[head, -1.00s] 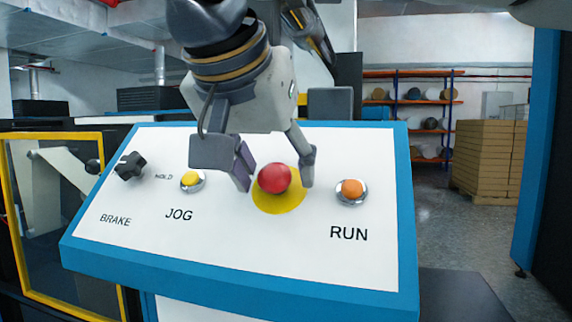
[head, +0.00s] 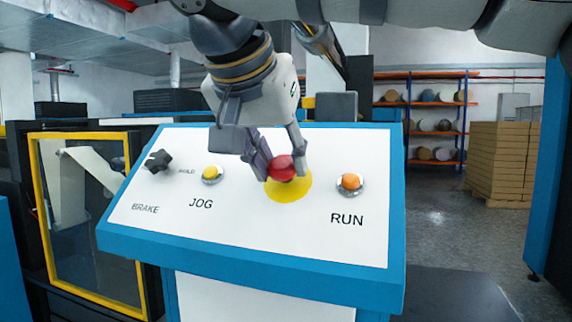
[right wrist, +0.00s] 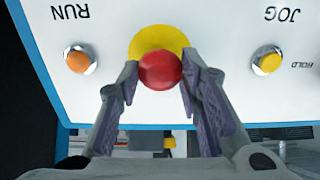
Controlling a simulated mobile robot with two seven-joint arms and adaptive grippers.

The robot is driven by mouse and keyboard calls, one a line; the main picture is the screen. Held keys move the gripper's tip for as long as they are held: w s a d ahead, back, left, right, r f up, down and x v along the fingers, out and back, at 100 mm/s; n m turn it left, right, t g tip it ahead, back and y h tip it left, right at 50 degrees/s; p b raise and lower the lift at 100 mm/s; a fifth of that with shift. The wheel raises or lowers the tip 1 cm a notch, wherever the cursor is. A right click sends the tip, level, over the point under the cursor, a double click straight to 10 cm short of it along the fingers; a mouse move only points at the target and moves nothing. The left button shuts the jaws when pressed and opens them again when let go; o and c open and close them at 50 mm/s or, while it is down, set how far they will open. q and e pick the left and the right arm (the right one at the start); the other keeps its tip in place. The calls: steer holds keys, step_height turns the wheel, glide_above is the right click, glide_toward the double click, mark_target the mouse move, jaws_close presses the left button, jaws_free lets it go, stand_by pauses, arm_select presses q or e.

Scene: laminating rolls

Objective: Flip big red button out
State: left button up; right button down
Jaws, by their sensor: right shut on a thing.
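The big red button (head: 282,168) sits on a round yellow plate (head: 290,190) in the middle of the white control panel (head: 255,225). My right gripper (head: 284,178) comes down from above with one finger on each side of the button, shut on it. In the right wrist view the red button (right wrist: 160,71) shows between the fingertips, in front of the yellow plate (right wrist: 160,40). My left gripper is not in view.
On the panel, the yellow JOG button (head: 212,173) and black BRAKE knob (head: 158,160) are left of the red button. The orange RUN button (head: 350,181) is to its right. A yellow-framed window (head: 92,220) stands at left. Stacked boxes (head: 497,160) stand at back right.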

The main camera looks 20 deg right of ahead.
steer(key=shift+s+r, duration=0.1)
steer(key=shift+r, duration=0.15)
steer(key=c, duration=1.1)
jaws_free()
steer(key=shift+a, duration=0.1)
steer(key=v, duration=0.7)
steer(key=shift+s+r, duration=0.15)
